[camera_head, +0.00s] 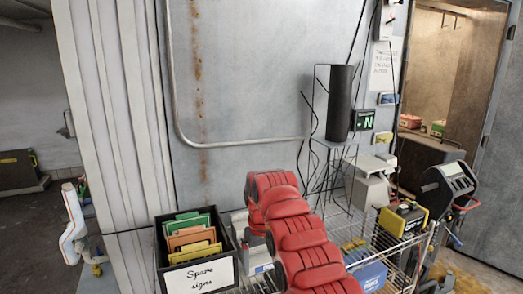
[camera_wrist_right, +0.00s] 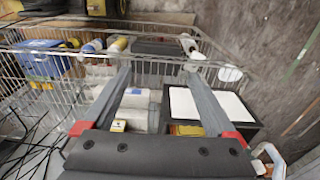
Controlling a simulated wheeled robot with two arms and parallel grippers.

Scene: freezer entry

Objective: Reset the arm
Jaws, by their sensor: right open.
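My right arm in its red padded cover (camera_head: 298,235) rises from the bottom middle of the head view, in front of a wire rack. Its gripper is hidden behind the arm there. In the right wrist view my right gripper (camera_wrist_right: 159,72) shows two grey fingers spread wide apart, with nothing between them that it holds. Its fingers reach over the wire rack (camera_wrist_right: 70,75) and the items on it. My left gripper is not in view.
A black box labelled "Spare signs" (camera_head: 161,250) stands left of the arm. Right of it are a blue bin (camera_head: 368,277), a yellow-black device (camera_head: 404,217) and a dark cylinder (camera_head: 340,102). The grey wall (camera_head: 240,70) is close behind; an open doorway (camera_head: 440,65) is at right.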

